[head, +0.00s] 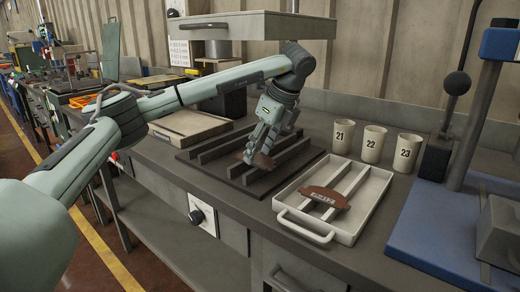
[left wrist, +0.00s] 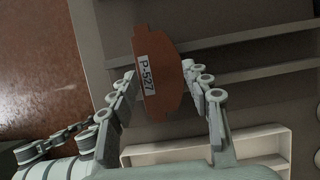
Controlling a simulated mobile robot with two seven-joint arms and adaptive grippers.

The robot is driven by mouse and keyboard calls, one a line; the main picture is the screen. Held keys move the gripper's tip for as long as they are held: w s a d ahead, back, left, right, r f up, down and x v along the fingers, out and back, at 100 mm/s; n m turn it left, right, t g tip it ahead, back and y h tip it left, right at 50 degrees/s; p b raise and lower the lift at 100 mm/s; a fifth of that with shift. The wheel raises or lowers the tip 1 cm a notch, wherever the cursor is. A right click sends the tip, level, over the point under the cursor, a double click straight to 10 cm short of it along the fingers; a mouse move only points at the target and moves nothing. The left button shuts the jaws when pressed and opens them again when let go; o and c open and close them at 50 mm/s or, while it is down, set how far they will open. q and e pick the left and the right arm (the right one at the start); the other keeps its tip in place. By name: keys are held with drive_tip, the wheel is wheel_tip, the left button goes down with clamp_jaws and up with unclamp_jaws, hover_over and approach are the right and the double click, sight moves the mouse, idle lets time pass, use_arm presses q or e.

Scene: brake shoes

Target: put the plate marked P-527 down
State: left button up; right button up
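My left gripper (head: 258,148) is over the dark slotted rack (head: 228,172), pointing down. In the left wrist view the left gripper (left wrist: 162,88) has its fingers on both side edges of a reddish-brown plate (left wrist: 158,75) whose white label reads P-527. The same plate (head: 264,161) shows at the fingertips in the head view, partly hidden, low over the rack's front part. I cannot tell if it touches the rack. My right gripper is in neither view.
A white tray (head: 290,222) with dividers stands right of the rack, holding another brown labelled plate (head: 325,197). Cups marked 21 (head: 343,137), 22 (head: 373,144) and 23 (head: 406,153) stand behind it. A blue-based machine (head: 425,245) is at right.

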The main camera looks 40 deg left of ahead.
use_arm(q)
drive_tip(key=o, duration=0.4)
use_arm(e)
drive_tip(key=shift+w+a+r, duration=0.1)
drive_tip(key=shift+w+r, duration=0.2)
use_arm(q)
drive_tip(key=shift+r, duration=0.1)
drive_tip(key=shift+d+r, duration=0.1)
drive_tip(key=shift+r, duration=0.15)
drive_tip(key=d, duration=0.4)
drive_tip(key=shift+s+d+r, duration=0.2)
drive_tip(key=shift+d+r, duration=0.1)
drive_tip(key=d, duration=0.7)
drive_tip(key=shift+s, duration=0.25)
drive_tip(key=shift+d, duration=0.3)
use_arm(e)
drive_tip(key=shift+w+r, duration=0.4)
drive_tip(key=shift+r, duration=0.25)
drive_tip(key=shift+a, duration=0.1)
